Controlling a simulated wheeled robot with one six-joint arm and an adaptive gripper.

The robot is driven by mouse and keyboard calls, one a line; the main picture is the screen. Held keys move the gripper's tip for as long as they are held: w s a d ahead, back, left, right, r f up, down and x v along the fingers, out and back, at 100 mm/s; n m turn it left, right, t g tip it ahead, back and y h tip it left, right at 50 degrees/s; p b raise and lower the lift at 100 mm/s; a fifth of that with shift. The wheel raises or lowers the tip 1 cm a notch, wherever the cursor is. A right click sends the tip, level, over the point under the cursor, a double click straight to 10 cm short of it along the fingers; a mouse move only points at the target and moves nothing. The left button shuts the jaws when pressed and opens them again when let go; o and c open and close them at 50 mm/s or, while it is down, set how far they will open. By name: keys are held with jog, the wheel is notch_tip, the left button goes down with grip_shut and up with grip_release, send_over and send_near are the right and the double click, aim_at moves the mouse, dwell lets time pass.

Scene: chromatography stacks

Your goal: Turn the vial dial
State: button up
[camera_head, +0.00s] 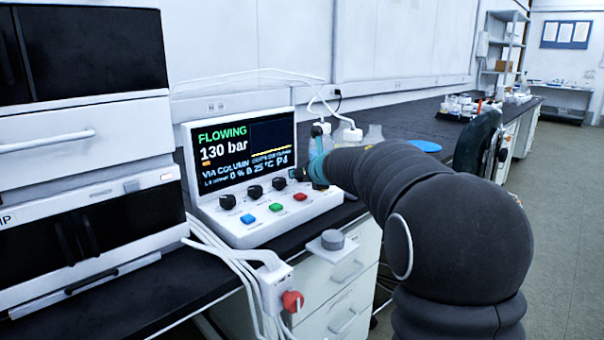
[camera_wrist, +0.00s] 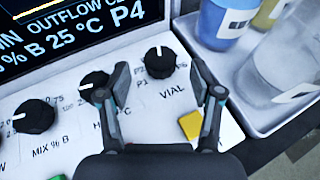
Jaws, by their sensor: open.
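The vial dial (camera_wrist: 160,62) is a round black knob with a white pointer line aimed roughly up in the wrist view. It has "VIAL" printed below it and P1 and P2 marks at its left. My gripper (camera_wrist: 160,68) is open, with one fingertip to the left and one to the right of the dial and gaps on both sides. Nothing is held. In the head view my gripper (camera_head: 317,168) is at the right end of the control panel (camera_head: 262,228), mostly hidden by my arm. I cannot clearly make out the vial dial there. The screen (camera_head: 240,150) shows "P4".
The heat knob (camera_wrist: 94,85) is close to my left finger, with the mix knob (camera_wrist: 34,116) further left. A yellow button (camera_wrist: 190,124) lies between my fingers, below the dial. A tray (camera_wrist: 235,95) of bottles, including a blue one (camera_wrist: 222,22), stands just right of my right finger.

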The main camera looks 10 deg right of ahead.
jog(key=v, duration=0.9)
jog(key=shift+f, duration=0.1)
